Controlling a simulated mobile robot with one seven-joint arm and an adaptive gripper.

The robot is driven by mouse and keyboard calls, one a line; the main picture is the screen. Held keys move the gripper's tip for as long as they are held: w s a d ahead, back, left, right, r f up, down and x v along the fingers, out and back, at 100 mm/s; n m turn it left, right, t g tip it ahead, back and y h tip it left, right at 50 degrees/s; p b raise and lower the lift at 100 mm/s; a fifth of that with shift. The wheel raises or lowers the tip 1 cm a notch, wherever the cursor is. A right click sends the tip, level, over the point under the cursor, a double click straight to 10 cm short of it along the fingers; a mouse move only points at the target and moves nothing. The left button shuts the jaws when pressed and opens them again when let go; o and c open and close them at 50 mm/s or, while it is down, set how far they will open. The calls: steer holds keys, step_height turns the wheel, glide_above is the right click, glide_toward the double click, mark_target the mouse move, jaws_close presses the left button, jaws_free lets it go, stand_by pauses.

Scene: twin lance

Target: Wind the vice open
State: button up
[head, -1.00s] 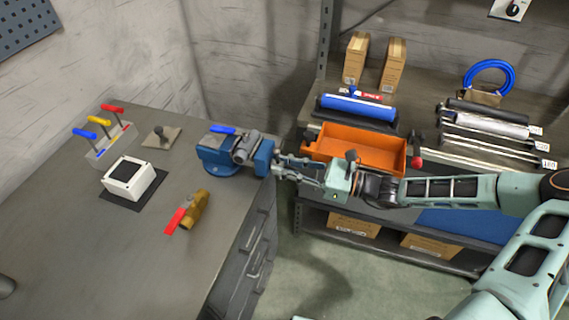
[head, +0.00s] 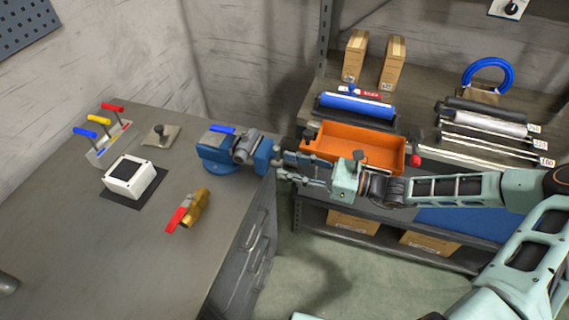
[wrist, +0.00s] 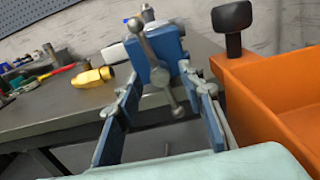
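The blue vice (head: 236,152) stands at the right edge of the grey workbench, with a grey cylindrical piece (head: 243,147) at its jaws. In the wrist view, the vice (wrist: 157,50) faces me, and its grey handle bar (wrist: 145,42) runs at a tilt through the screw head, with a knob at each end. My gripper (head: 279,165) is at the vice's right side, at the handle. In the wrist view, my gripper's (wrist: 161,78) two fingers are apart on either side of the screw head and lower bar. Contact with the bar cannot be told.
An orange bin (head: 350,146) on the shelf lies close beside my gripper, with a black knob (wrist: 232,18) on its near corner. A brass valve with a red lever (head: 188,211) and a white box (head: 130,178) lie on the bench. The bench front is clear.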

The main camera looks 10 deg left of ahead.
steer(key=d, duration=1)
steer(key=shift+s, duration=0.45)
steer(key=shift+c, duration=0.6)
